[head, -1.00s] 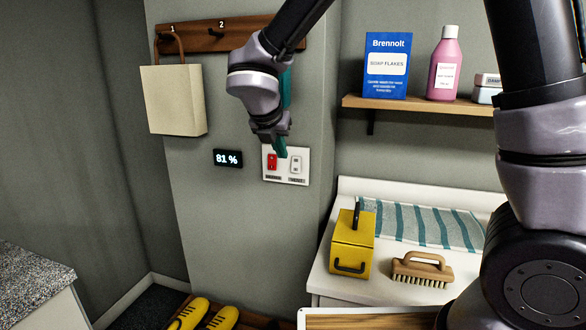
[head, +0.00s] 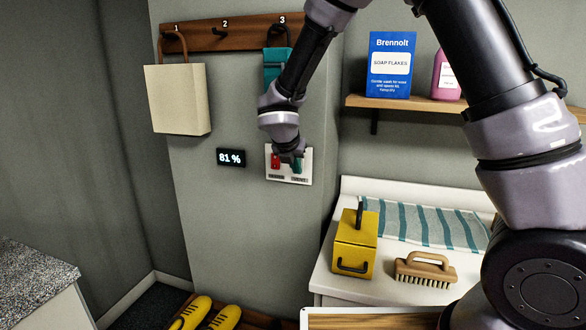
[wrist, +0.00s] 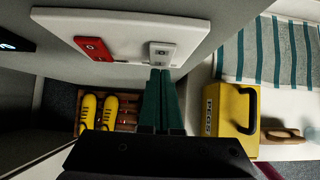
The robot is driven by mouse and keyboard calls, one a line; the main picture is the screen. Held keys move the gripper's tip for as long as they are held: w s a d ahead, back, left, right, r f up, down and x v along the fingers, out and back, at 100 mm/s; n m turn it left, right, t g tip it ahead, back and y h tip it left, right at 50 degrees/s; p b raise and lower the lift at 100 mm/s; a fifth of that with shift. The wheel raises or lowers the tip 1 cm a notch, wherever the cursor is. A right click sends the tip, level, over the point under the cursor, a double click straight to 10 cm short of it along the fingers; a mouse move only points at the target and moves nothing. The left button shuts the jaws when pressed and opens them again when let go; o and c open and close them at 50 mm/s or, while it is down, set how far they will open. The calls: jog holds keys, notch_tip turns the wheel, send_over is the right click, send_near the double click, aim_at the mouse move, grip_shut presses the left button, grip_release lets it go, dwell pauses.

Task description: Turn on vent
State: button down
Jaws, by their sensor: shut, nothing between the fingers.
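A white switch panel (head: 308,160) is on the grey wall, with a red rocker switch (head: 275,161) on the left and a white rocker switch (wrist: 162,54) on the right. The labels under them are too small to read. My gripper (head: 297,166) is shut and empty, its teal fingers in front of the panel's right half, hiding most of the white switch in the head view. In the wrist view the fingertips (wrist: 160,72) are at the lower end of the white switch; I cannot tell whether they touch it.
A display (head: 231,158) reading 81 % is left of the panel. A yellow box (head: 355,245) and a brush (head: 425,268) stand on the white counter below right.

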jog(key=shift+w, duration=0.2)
jog(key=shift+w+d+f, duration=0.1)
jog(key=shift+w+f, duration=0.05)
jog(key=shift+w, duration=0.05)
dwell(0.4)
